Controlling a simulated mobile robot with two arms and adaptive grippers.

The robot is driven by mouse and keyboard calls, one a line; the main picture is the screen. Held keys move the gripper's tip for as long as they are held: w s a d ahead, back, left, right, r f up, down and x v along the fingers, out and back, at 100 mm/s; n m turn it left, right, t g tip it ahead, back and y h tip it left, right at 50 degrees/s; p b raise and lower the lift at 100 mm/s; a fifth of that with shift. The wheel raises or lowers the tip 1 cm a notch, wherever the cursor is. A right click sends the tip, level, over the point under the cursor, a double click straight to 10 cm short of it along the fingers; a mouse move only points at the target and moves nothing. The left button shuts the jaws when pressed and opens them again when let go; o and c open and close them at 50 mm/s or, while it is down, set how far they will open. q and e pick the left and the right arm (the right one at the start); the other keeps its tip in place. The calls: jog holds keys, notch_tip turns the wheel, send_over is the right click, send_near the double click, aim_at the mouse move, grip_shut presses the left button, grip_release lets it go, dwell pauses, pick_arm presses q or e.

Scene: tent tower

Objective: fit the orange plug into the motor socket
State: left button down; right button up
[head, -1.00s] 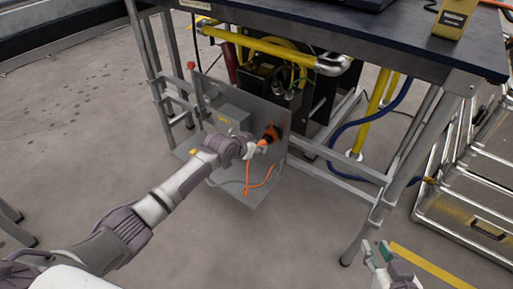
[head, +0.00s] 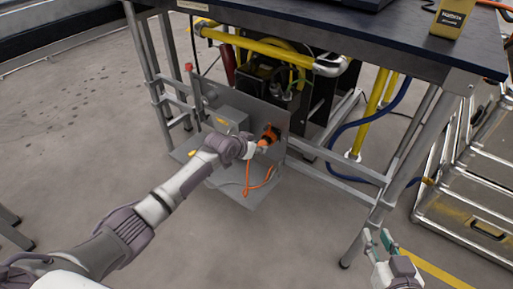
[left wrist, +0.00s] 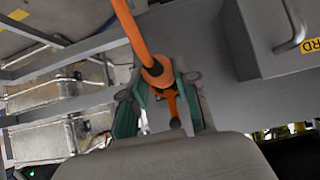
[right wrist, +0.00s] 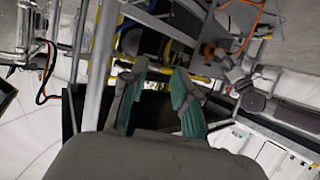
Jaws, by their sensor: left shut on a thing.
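The orange plug (left wrist: 157,72) with its orange cable is between the teal fingertips of my left gripper (left wrist: 158,100) in the left wrist view. My left gripper is shut on it; in the head view the gripper (head: 258,146) is at the grey upright panel. The orange motor socket (head: 271,133) is on that panel, just beyond the gripper. The fingers partly hide the plug's front, so I cannot tell whether it is seated. My right gripper (head: 380,238) is open and empty, low at the right, away from the panel; it also shows in the right wrist view (right wrist: 158,92).
The grey panel (head: 218,96) with a grey box (head: 226,118) stands under the dark workbench (head: 420,48). Yellow pipes (head: 270,50) run behind it. A bench leg (head: 378,210) stands near my right gripper. Metal cases (head: 465,215) stand at right. The front floor is clear.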

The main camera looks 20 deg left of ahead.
pick_arm(q)
jog(key=shift+w+d, duration=0.1)
jog(key=shift+w, duration=0.1)
pick_arm(e)
jog(key=shift+w+a+r+t, duration=0.2)
jog(key=shift+r+t, duration=0.1)
jog(key=shift+r, duration=0.2)
pick_arm(q)
jog(key=shift+w, duration=0.15)
pick_arm(e)
jog(key=shift+w+r+t, duration=0.2)
jog(key=shift+r+t, duration=0.1)
jog(key=shift+r, duration=0.1)
pick_arm(q)
jog(key=shift+d+b, duration=0.1)
jog(key=shift+b, duration=0.2)
pick_arm(e)
jog(key=shift+a+r, duration=0.1)
jog(key=shift+r, duration=0.05)
pick_arm(q)
jog(key=shift+w, duration=0.2)
pick_arm(e)
jog(key=shift+w+a+r+t+y, duration=0.2)
jog(key=shift+r+t+y, duration=0.1)
jog(key=shift+r+t, duration=0.25)
pick_arm(q)
jog(key=c, duration=0.8)
grip_release()
pick_arm(e)
jog(key=shift+r, duration=0.1)
